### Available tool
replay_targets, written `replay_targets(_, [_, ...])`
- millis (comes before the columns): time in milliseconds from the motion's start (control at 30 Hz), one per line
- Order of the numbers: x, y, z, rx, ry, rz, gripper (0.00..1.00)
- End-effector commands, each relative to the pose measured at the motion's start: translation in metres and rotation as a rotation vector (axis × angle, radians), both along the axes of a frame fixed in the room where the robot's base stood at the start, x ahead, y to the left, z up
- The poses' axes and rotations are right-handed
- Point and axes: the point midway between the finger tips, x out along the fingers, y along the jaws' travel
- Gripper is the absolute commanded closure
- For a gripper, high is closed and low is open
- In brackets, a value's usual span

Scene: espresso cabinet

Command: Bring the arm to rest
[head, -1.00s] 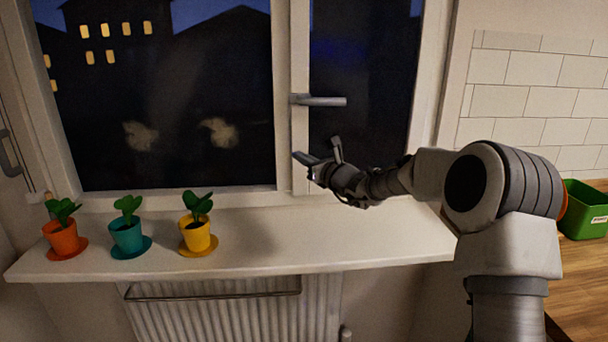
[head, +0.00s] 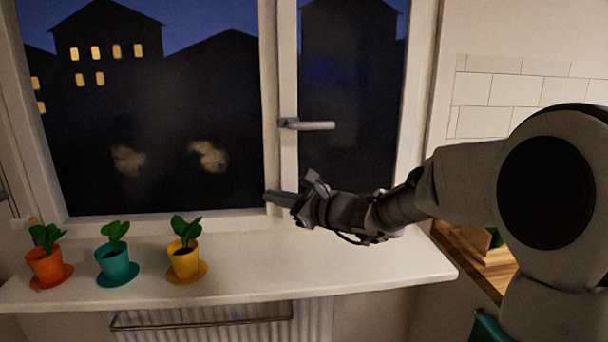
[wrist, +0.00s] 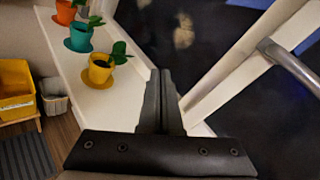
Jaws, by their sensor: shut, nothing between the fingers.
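My gripper (head: 270,198) is in front of the window, above the right part of the white sill and a little below the window handle. It holds nothing. In the wrist view its two fingers (wrist: 160,75) lie together, shut. My arm reaches in from the right of the head view, with the elbow raised and large in the picture.
An orange pot (head: 46,264), a teal pot (head: 114,263) and a yellow pot (head: 184,261) with plants stand on the sill (head: 350,262). The window handle (head: 306,125) juts out above my gripper. A yellow crate (wrist: 14,85) shows in the wrist view. A wooden counter (head: 470,255) is at the right.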

Motion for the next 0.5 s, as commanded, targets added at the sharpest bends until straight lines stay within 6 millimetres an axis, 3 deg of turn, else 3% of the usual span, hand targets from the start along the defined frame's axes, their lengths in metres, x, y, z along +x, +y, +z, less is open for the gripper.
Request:
replay_targets(33, [-0.022, 0.006, 0.012, -0.099, -0.054, 0.058, 1.00])
replay_targets(233, [-0.100, 0.006, 0.016, -0.480, -0.233, 0.275, 1.00])
replay_targets(367, [-0.148, -0.008, 0.013, -0.723, -0.335, 0.409, 1.00])
replay_targets(500, [-0.194, -0.034, 0.008, -0.981, -0.433, 0.549, 1.00])
